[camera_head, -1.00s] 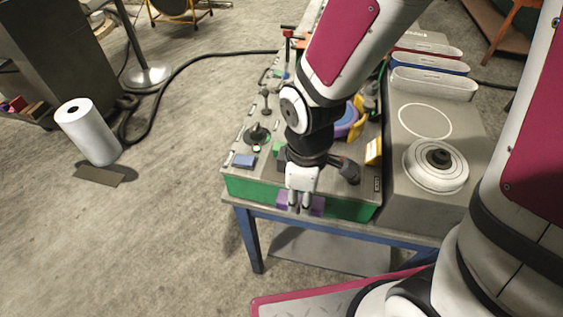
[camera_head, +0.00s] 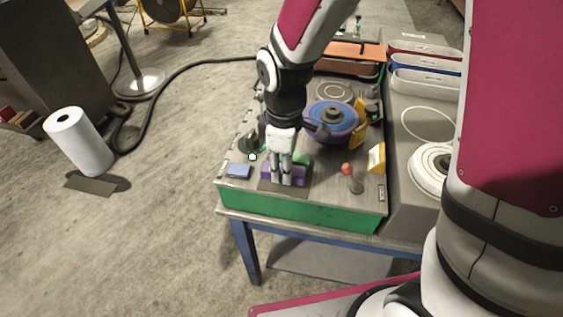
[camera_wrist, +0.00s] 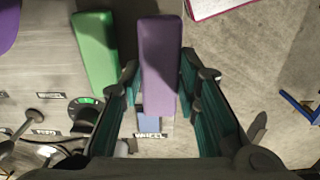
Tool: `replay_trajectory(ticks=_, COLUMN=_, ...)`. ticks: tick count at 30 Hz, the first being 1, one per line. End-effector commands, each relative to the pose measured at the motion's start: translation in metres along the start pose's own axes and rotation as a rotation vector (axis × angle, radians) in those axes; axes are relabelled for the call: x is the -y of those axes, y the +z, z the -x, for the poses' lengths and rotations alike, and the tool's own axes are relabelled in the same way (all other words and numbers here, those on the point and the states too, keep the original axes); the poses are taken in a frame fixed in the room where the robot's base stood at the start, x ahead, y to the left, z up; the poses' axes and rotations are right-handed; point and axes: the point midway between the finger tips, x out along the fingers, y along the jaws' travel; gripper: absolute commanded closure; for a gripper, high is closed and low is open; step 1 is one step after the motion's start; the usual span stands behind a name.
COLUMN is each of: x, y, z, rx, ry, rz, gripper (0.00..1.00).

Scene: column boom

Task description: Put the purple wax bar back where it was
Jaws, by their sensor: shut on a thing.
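The purple wax bar (camera_head: 299,174) is in my gripper (camera_head: 287,182), over a dark brownish patch (camera_head: 266,186) near the front of the bench top. In the wrist view the purple bar (camera_wrist: 161,60) stands lengthwise between the two fingers of my gripper (camera_wrist: 160,75). A green bar (camera_wrist: 96,48) lies beside it on the left, apart from it. The green bar (camera_head: 301,158) is partly hidden behind the gripper in the head view. I cannot tell whether the purple bar touches the surface.
A blue and purple wheel (camera_head: 333,119) stands behind and right of the gripper. A red-topped knob (camera_head: 347,169) and a yellow block (camera_head: 377,158) are to the right. The green front edge (camera_head: 300,211) bounds the bench.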

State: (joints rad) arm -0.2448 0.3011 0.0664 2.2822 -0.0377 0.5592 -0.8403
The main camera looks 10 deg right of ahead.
Motion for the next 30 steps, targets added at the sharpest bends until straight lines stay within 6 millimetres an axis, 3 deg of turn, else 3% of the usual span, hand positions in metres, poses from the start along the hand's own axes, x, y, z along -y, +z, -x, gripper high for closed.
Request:
replay_trajectory(ticks=7, x=0.002, y=0.001, z=-0.028, rx=0.002, ry=-0.003, rz=0.001, gripper=0.98)
replay_trajectory(ticks=20, x=0.001, y=0.0, z=-0.034, rx=0.001, ry=-0.001, rz=0.001, gripper=0.98)
replay_trajectory(ticks=21, x=0.001, y=0.0, z=-0.033, rx=0.001, ry=-0.001, rz=0.001, gripper=0.61)
replay_trajectory(ticks=22, x=0.001, y=0.0, z=-0.033, rx=0.001, ry=-0.001, rz=0.001, gripper=0.54)
replay_trajectory(ticks=23, x=0.001, y=0.0, z=-0.033, rx=0.001, ry=-0.001, rz=0.001, gripper=0.5)
replay_trajectory(ticks=30, x=0.001, y=0.0, z=-0.033, rx=0.001, ry=-0.001, rz=0.001, gripper=0.5)
